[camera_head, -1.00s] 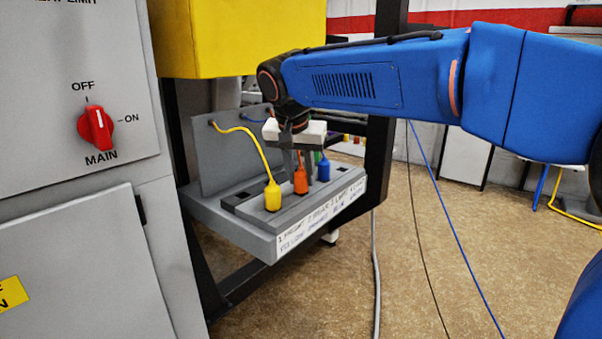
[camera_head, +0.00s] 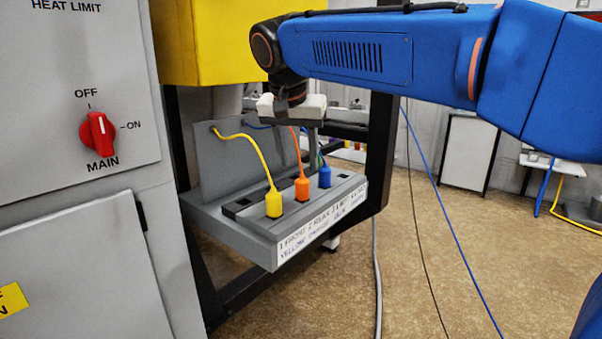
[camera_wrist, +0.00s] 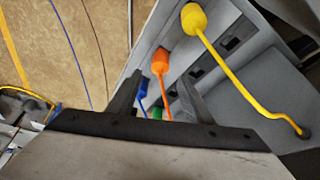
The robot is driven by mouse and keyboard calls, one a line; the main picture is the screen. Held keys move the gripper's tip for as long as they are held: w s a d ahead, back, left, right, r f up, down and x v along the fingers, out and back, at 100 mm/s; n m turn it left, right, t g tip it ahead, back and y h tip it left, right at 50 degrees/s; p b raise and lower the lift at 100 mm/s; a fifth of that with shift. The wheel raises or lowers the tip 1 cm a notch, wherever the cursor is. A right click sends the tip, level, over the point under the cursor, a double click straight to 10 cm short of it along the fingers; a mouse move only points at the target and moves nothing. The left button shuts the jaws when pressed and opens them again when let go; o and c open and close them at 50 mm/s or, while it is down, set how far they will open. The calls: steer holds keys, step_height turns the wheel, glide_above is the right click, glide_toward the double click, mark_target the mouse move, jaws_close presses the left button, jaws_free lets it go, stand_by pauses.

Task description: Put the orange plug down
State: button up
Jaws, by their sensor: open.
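The orange plug (camera_head: 301,188) stands upright in the front row of the grey plug holder (camera_head: 236,236), between the yellow plug (camera_head: 273,203) and the blue plug (camera_head: 324,176). Its orange cable rises from its top. My gripper (camera_head: 296,128) is open and empty above the holder, apart from the orange plug. In the wrist view, the orange plug (camera_wrist: 160,62) shows beyond the two spread fingers (camera_wrist: 158,98), its cable running between them. The yellow plug (camera_wrist: 194,18), the blue plug (camera_wrist: 143,86) and part of a green plug (camera_wrist: 157,113) also show there.
The grey cabinet with a red MAIN switch (camera_head: 98,134) stands at the left. A yellow box (camera_head: 207,40) hangs above the holder, close to my arm. A black frame post (camera_head: 381,150) stands right behind the holder. Open floor (camera_head: 450,260) lies to the right.

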steer(key=shift+v, duration=2.45)
steer(key=s+d+f+n, duration=0.1)
steer(key=s+d+f, duration=0.35)
steer(key=d, duration=0.55)
steer(key=s+d+f+n, duration=0.1)
steer(key=s+d+f, duration=0.4)
steer(key=d, duration=0.5)
steer(key=s+d+f, duration=0.5)
steer(key=s+f, duration=0.3)
steer(key=f, duration=0.2)
steer(key=s+d+f+n+y, duration=0.1)
steer(key=s+d+f, duration=0.5)
steer(key=f, duration=0.5)
steer(key=shift+s+f, duration=0.15)
steer(key=shift+s, duration=1)
